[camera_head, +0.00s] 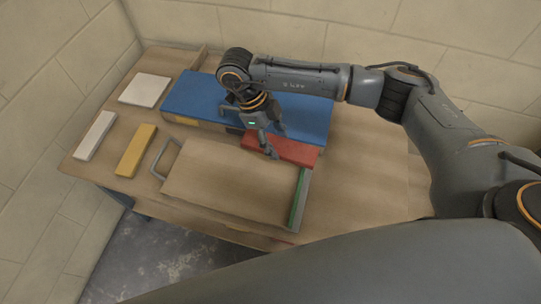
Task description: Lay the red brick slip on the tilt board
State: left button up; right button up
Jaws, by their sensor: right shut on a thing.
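The red brick slip (297,151) is a flat red bar in the head view, between the blue board and the tan board. My right gripper (272,146) points down from above and is shut on the slip near its left part; its fingers cover some of it. I cannot tell whether the slip touches anything below. The tan board (215,190), which looks like the tilt board, has a metal handle at its left and a green strip with a raised lip at its right. Its top is bare. My left gripper is out of view.
The blue board (190,98) lies behind, partly under my right arm. A white square tile (145,90), a white bar (95,136) and a yellow bar (136,150) lie at the left. The wooden table (350,195) is clear at the right. Walls stand behind and at left.

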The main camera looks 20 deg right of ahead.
aim_at(269, 188)
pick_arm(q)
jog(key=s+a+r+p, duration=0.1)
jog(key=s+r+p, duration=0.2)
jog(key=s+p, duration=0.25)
pick_arm(e)
jog(key=s+a+f+m+y, duration=0.1)
jog(key=m+y, duration=0.1)
jog(key=m, duration=0.3)
jog(key=s+a+f+m+y, duration=0.1)
jog(key=s+m+y, duration=0.1)
jog(key=m, duration=0.4)
jog(key=s+a+f+m+g+y+b, duration=0.1)
jog(key=m+y, duration=0.1)
jog(key=m, duration=0.4)
jog(key=shift+s+f, duration=0.3)
jog(key=shift+f, duration=0.1)
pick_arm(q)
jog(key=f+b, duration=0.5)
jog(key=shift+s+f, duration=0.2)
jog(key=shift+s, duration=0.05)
pick_arm(e)
notch_tip(269, 188, down, 5)
jog(key=shift+f, duration=0.15)
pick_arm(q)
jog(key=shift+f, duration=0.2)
pick_arm(e)
jog(key=shift+f, duration=0.3)
jog(key=o, duration=1.6)
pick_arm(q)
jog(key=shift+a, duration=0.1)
